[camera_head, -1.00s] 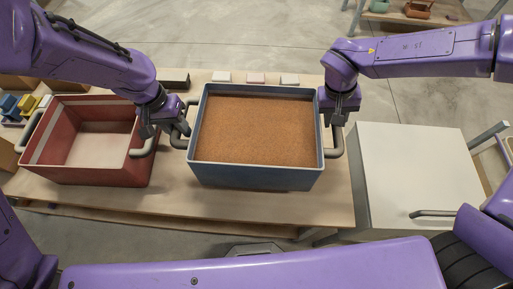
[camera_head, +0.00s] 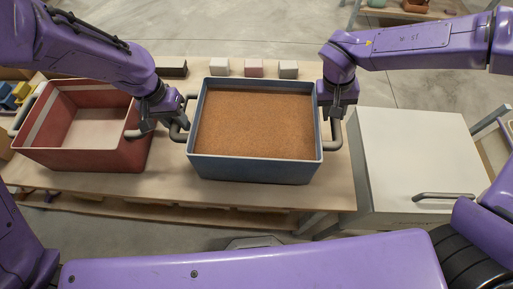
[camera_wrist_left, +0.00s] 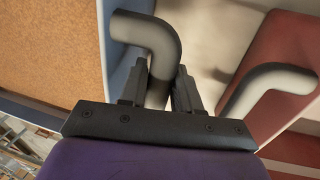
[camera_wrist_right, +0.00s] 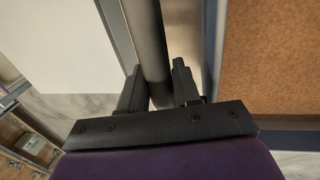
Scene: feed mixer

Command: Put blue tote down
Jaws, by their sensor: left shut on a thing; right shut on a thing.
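The blue tote (camera_head: 252,170) is full of brown grainy feed (camera_head: 255,122) and sits level over the middle of the wooden table in the head view. My left gripper (camera_head: 177,122) is shut on its left grey handle, which shows between the fingers in the left wrist view (camera_wrist_left: 158,55). My right gripper (camera_head: 336,110) is shut on its right handle, seen between the fingers in the right wrist view (camera_wrist_right: 146,40). The tote's underside is hidden, so I cannot tell whether it touches the table.
A red tote (camera_head: 85,159) stands close on the left, its right handle beside my left gripper. Small blocks (camera_head: 254,68) line the table's back edge. A white cabinet (camera_head: 412,150) stands on the right. Bare wooden table (camera_head: 150,190) shows in front of the totes.

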